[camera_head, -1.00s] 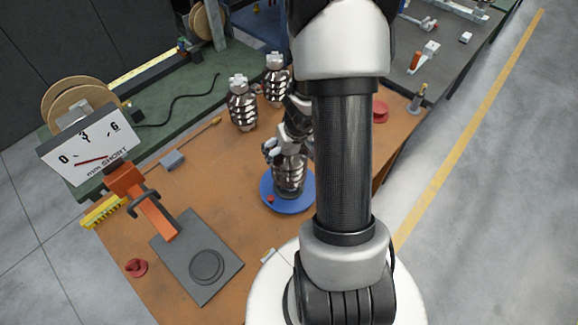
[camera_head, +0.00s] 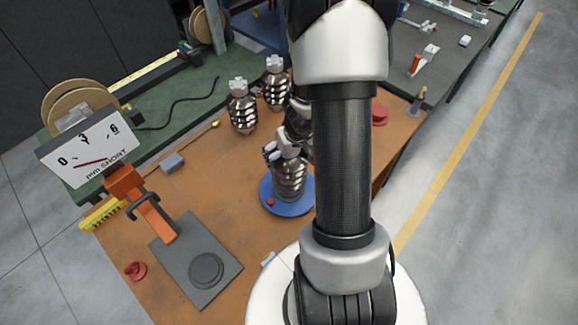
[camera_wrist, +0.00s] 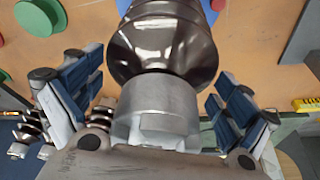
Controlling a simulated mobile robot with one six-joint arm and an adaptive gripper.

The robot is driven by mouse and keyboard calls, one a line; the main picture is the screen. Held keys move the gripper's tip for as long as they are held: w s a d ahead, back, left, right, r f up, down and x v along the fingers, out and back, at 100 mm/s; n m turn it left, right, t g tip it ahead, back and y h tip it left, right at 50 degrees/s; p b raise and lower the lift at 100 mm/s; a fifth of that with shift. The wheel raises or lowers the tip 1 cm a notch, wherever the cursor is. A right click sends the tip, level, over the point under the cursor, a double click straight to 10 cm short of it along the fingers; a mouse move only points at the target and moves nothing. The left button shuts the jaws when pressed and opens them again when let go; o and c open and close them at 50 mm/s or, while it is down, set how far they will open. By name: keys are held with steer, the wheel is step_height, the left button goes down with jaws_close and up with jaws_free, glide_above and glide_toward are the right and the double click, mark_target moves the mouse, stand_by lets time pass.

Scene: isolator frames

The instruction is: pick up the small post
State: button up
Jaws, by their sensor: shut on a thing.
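The small post is a dark, shiny ribbed piece with a pale metal cap; in the head view the post (camera_head: 289,182) stands upright over a round blue disc (camera_head: 292,209). I cannot tell whether its base touches the disc. My gripper (camera_head: 288,150) is at its top, partly hidden behind my arm. In the wrist view, the post (camera_wrist: 165,45) fills the middle, and my gripper (camera_wrist: 156,98) has its blue-padded fingers on both sides of the cap, shut on it.
Two similar posts, one (camera_head: 242,108) and another (camera_head: 276,85), stand behind on the brown table. A gauge (camera_head: 90,150) on an orange stand with a grey plate (camera_head: 185,255) is at left. A small grey block (camera_head: 172,162) and red pieces (camera_head: 135,270) lie about.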

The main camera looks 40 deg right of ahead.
steer(key=c, duration=0.5)
steer(key=shift+r, duration=0.1)
steer(key=shift+c, duration=0.4)
